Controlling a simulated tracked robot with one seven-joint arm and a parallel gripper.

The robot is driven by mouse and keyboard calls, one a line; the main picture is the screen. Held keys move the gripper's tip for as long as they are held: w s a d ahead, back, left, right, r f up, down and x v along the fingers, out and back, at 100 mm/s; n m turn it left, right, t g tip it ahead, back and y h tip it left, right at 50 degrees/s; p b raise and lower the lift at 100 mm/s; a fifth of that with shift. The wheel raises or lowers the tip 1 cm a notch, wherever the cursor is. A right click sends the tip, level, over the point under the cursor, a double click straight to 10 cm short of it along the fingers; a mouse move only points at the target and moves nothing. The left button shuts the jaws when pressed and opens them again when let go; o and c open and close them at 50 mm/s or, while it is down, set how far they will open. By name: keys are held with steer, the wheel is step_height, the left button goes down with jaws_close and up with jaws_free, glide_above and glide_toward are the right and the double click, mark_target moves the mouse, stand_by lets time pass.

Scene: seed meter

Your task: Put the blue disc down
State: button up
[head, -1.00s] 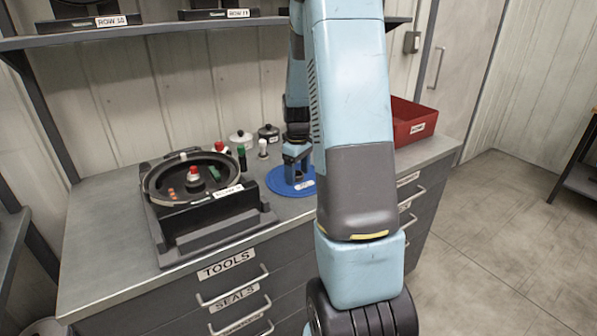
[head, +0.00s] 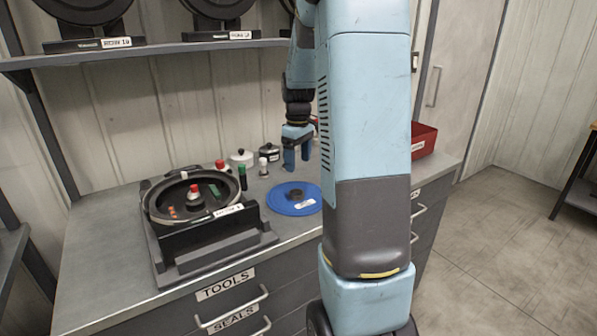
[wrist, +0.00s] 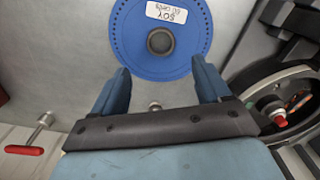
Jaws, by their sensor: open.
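The blue disc (head: 283,203) lies flat on the grey bench top, right of the seed meter. It has a dark central knob and a white label, and it also shows in the wrist view (wrist: 190,61). My gripper (head: 303,165) is open and empty, raised above the bench just behind the disc and apart from it. In the wrist view both fingers (wrist: 161,82) are spread, with nothing between them. The seed meter (head: 176,232) is a round black housing on a dark stand, open at the top, with a red-topped hub inside.
White (head: 241,158) and black (head: 269,153) lidded pots and small red, green and white-topped items stand behind the disc. A red bin (head: 424,140) is at the bench's right end. A shelf (head: 160,52) with black round units hangs above. The bench's front left is clear.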

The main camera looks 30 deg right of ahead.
steer(key=s+a+r+m+t, duration=0.2)
steer(key=s+a+r, duration=0.8)
steer(key=a+r, duration=0.1)
steer(key=s+a+r+m+t, duration=0.1)
steer(key=s+a, duration=0.3)
steer(key=s, duration=0.3)
steer(key=s+a+m+t, duration=0.1)
steer(key=s+a+t, duration=0.1)
steer(key=s, duration=0.6)
steer(key=shift+s+a+r+m+t, duration=0.15)
steer(key=shift+a+r+m+t, duration=0.2)
steer(key=shift+a, duration=0.55)
steer(key=shift+c, duration=0.3)
